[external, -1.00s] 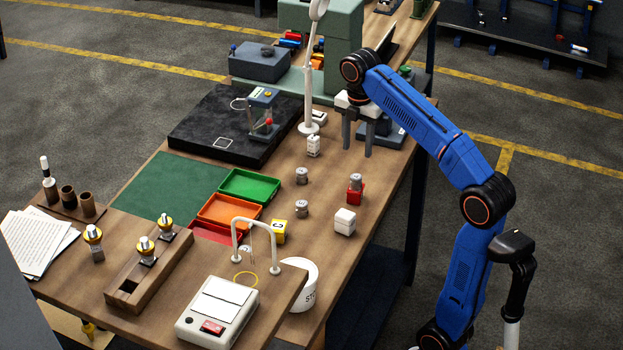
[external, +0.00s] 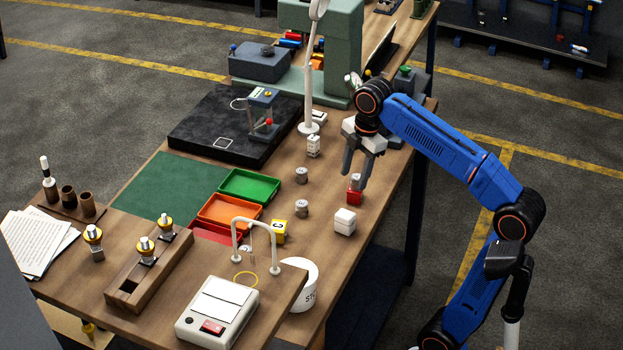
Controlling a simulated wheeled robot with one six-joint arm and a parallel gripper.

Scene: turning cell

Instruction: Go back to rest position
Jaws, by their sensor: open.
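My gripper (external: 356,182) hangs from the blue arm over the right side of the wooden table (external: 330,262). Its two grey fingers point down, are spread apart and hold nothing. The fingertips show close to a red block (external: 354,197) with a small grey metal piece on it. A white block (external: 344,221) stands just in front of the red one.
Two small metal cylinders (external: 302,209) stand left of my gripper. Green (external: 250,174), orange and red trays lie farther left. A yellow block (external: 279,230), a white bucket (external: 300,305) and a tall lamp (external: 310,90) stand nearby.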

